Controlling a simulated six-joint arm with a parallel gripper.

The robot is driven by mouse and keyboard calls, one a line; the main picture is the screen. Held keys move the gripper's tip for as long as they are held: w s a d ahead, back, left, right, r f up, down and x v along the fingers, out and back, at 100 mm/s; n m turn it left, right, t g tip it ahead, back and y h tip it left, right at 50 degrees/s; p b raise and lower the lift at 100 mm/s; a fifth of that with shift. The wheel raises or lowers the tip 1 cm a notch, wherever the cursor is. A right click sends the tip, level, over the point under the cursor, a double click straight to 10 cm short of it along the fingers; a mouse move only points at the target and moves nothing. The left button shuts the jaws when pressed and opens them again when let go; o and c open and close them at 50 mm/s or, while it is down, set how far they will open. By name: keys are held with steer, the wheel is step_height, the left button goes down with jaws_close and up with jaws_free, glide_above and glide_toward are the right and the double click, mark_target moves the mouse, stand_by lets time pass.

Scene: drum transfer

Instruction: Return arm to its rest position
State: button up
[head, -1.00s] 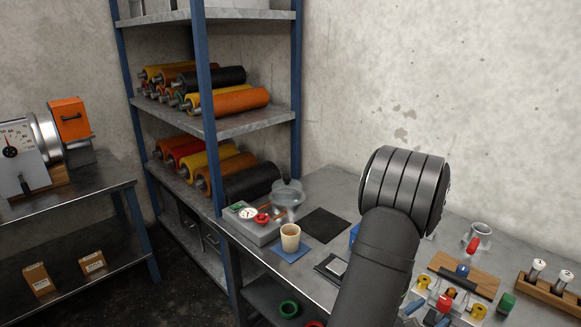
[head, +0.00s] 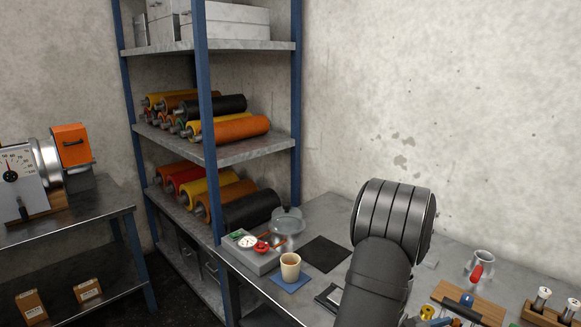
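My arm shows in the head view as a dark grey link with a ribbed joint (head: 393,220) in front of the workbench at the lower right. My gripper is not in the picture, so its fingers and anything in them are hidden from me. Several drums lie on the shelf rack at the left: an orange drum (head: 240,130) and a black drum (head: 222,105) on the middle shelf, and another black drum (head: 250,209) on the lower shelf.
A side table (head: 80,222) with an orange-topped machine (head: 70,145) stands at the left.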

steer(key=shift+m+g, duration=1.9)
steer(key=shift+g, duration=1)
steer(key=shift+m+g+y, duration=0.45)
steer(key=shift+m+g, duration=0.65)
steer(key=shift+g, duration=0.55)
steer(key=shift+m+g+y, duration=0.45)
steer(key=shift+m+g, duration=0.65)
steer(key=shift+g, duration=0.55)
